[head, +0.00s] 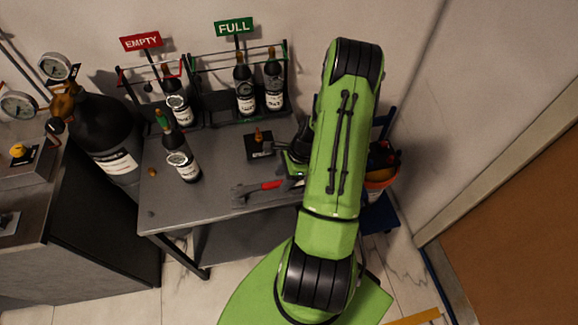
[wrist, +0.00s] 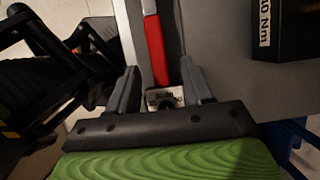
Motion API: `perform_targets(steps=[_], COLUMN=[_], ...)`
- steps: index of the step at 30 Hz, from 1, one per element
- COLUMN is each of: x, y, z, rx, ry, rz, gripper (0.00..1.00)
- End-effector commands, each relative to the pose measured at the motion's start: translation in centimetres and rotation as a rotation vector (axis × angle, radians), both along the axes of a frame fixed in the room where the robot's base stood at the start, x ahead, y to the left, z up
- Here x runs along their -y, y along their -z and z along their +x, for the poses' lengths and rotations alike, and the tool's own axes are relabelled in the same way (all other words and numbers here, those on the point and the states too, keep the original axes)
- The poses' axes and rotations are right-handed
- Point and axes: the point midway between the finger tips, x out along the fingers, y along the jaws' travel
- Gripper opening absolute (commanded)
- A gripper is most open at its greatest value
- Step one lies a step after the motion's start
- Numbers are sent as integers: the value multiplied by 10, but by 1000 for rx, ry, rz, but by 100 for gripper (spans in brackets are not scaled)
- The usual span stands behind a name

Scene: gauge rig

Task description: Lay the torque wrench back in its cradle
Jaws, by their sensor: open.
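The torque wrench, with a red grip (head: 271,184), lies near the front edge of the grey table in the head view. Its red grip (wrist: 154,48) also shows in the wrist view, running toward the gap between my fingers, with a pale shaft beyond it. My gripper (wrist: 160,88) is open, one finger on each side of the line of the grip. I cannot tell whether either finger touches it. In the head view my arm hides most of the gripper. I cannot clearly make out the cradle; grey shapes (head: 243,191) lie left of the red grip.
A black block with a brass top (head: 259,146) stands behind the wrench; a black box marked in Nm (wrist: 285,28) shows in the wrist view. A lone bottle (head: 181,160) stands at left. Racks under EMPTY (head: 141,41) and FULL (head: 234,26) signs hold bottles behind.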

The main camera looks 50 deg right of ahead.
Motion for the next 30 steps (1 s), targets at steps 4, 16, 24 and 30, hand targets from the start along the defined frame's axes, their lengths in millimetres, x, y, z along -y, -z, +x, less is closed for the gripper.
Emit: perform_targets(steps=[4, 16, 24, 30], x=[14, 45, 47, 47], y=[-37, -128, -136, -136], z=[-8, -30, -32, -32], rx=[3, 2, 1, 1], ry=[4, 2, 0, 0], rz=[-6, -4, 1, 1], gripper=[50, 50, 50, 50])
